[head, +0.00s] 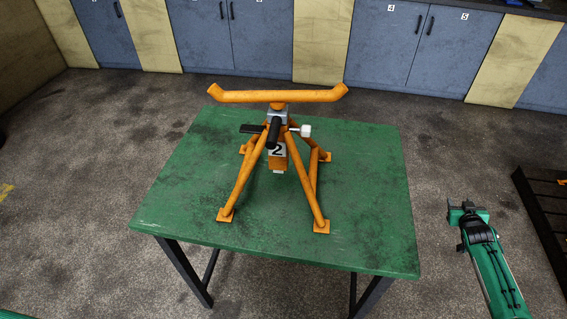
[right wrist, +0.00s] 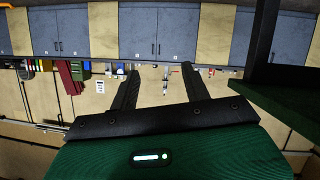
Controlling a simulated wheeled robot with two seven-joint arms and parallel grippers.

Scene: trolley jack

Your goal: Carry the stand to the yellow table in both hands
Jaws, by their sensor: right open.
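The orange stand (head: 245,180) is upright on the green table (head: 365,235), with a wide crossbar on top, splayed legs with square feet, and a label reading 2. A dark handle and a pale knob show below the crossbar. My right gripper (head: 464,208) is off the table's right side, apart from the stand. The right wrist view shows its two dark fingers (right wrist: 158,82) spread with nothing between them. My left gripper is out of view. No yellow table shows in either view.
Blue cabinets (head: 405,45) line the back wall between pale yellow panels. A dark rack (head: 540,225) stands at the right edge. Open floor (head: 100,145) surrounds the green table. In the right wrist view, the table's underside and a leg (right wrist: 262,45) are close at the right.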

